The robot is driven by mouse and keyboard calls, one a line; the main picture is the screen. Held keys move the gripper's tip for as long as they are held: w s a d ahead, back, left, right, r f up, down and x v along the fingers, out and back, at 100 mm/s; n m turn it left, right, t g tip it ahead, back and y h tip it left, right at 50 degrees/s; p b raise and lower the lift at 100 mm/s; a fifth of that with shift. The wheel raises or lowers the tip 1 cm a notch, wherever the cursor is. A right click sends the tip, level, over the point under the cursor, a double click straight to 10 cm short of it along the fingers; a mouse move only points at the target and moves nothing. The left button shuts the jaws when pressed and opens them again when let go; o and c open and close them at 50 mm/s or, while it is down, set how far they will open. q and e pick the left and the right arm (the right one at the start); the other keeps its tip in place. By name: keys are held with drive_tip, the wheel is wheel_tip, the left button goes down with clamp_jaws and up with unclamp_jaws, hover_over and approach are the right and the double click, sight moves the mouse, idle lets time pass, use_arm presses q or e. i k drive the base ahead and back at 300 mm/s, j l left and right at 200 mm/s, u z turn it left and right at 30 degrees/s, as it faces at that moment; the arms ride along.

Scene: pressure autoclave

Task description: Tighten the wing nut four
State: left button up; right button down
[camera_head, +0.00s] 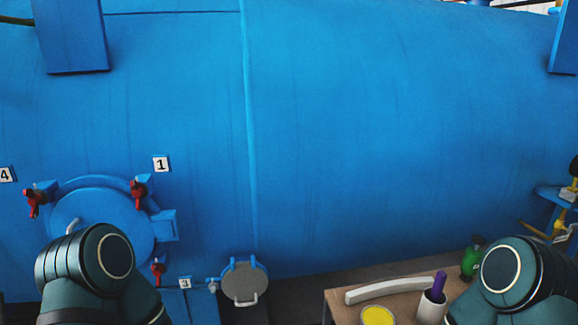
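A red wing nut (33,204) is at the upper left of the round blue hatch (104,215), close to the label "4" (6,174) at the left edge; I take it as wing nut four. Another red wing nut (138,191) is at the hatch's upper right, below label "1" (161,163). A third red wing nut (158,269) is at the lower right, near label "3" (184,283). My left arm covers the lower left of the hatch. Neither of my grippers shows; only arm links are visible at the bottom left and bottom right.
The large blue autoclave body (400,130) fills most of the view. At lower right, a table (337,302) holds a pale curved bar (391,289), a yellow-topped can (377,316) and a white cup (431,308).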

sight(34, 200)
drive_tip(key=u, duration=1.6)
